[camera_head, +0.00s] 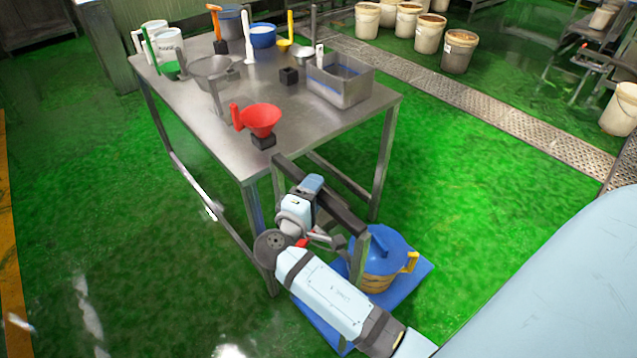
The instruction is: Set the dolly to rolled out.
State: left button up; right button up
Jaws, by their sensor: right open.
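The dolly (421,274) is a flat blue platform on the green floor, at the front right corner of the steel table. A blue drum with a yellow handle (385,250) stands on it. My right arm crosses in front and hides much of the platform's left part. My right gripper (328,238) is open, just left of the drum, close to a dark bar and post. I cannot tell whether it touches anything. My left gripper is not in view.
The steel table (215,135) carries a red funnel (262,118), a metal basin (341,84), bowls and buckets. A dark bar (335,203) reaches from the table's corner over the dolly. Green floor is open to the right, up to a drain grate (480,108).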

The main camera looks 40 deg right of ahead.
jog(key=shift+w+d, duration=0.1)
jog(key=shift+d, duration=0.15)
grip_shut()
